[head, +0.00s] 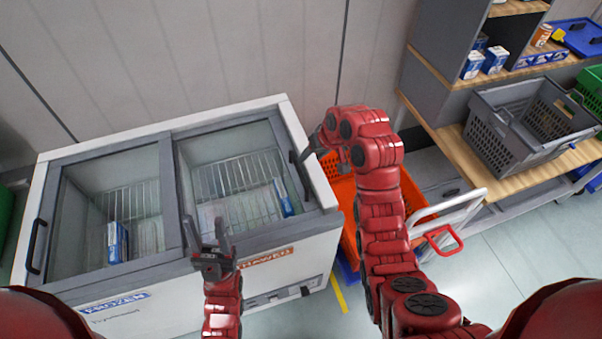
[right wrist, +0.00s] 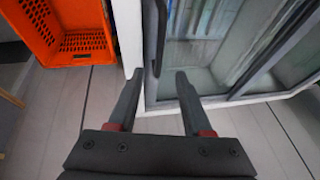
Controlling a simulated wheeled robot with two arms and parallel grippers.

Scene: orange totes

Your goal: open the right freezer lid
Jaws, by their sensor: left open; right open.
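The chest freezer (head: 315,245) has two glass lids side by side, and both look shut. The right lid (head: 235,165) lies above the thawed label, with wire baskets and a few packs beneath the glass. Its dark handle (head: 300,175) is at its right edge. My right gripper (head: 318,146) is open beside the upper end of this handle. In the right wrist view the handle (right wrist: 159,40) lies ahead, roughly between the two open fingers (right wrist: 156,85); I cannot tell if they touch it. My left gripper (head: 206,232) is open and empty above the freezer's front edge.
The left lid (head: 105,205) has its handle (head: 37,246) at the far left. An orange tote (head: 350,205) stands right of the freezer, also in the right wrist view (right wrist: 60,30). A shelf with a grey basket (head: 490,140) is further right. A wall is behind.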

